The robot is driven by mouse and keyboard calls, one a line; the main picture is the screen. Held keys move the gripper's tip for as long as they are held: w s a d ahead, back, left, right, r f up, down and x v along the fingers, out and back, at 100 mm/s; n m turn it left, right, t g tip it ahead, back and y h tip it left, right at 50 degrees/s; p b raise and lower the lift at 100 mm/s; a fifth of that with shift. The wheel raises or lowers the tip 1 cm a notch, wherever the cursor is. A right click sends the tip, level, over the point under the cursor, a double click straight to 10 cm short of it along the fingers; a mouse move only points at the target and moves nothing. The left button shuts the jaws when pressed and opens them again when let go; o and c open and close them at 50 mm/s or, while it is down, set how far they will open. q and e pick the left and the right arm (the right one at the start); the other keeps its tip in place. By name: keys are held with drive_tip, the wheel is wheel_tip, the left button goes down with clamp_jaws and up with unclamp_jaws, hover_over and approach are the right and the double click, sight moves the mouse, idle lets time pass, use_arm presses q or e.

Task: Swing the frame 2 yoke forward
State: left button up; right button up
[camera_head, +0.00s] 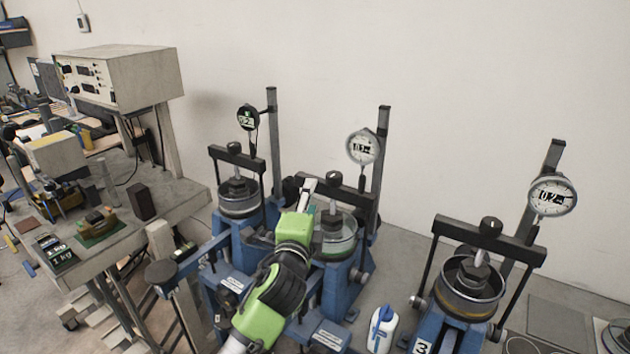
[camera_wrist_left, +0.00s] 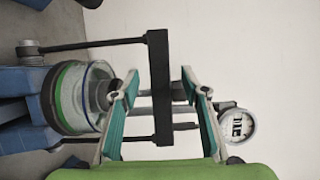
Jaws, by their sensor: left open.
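Three lever frames stand in a row. I take the middle one as frame 2; its number is hidden. Its black yoke (camera_head: 338,190) is upright, with its crossbar above a clear-walled round cell (camera_head: 340,238). A dial gauge (camera_head: 362,147) stands above it. My left gripper (camera_head: 307,186) is at the left part of this crossbar. In the left wrist view the yoke crossbar (camera_wrist_left: 158,60) runs between the two open fingers of my left gripper (camera_wrist_left: 162,85). I cannot tell whether a finger touches it. My right gripper is not in view.
Another frame's yoke (camera_head: 236,156) stands close on the left. The frame marked 3 has its yoke (camera_head: 488,237) at the right. A bench (camera_head: 165,200) with instruments fills the left.

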use_arm(q)
drive_tip(key=p+x, duration=0.1)
drive_tip(key=x, duration=0.5)
drive_tip(key=shift+w, duration=0.2)
drive_tip(key=shift+w+d+f, duration=0.1)
drive_tip(key=shift+w+d, duration=0.1)
drive_tip(key=shift+w, duration=0.3)
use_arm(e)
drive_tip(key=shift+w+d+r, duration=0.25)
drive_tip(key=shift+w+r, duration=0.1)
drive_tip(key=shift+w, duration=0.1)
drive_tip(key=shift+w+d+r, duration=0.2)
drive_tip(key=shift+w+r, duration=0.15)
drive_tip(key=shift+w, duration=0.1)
use_arm(q)
drive_tip(key=shift+s, duration=0.1)
drive_tip(key=shift+c, duration=0.3)
clamp_jaws()
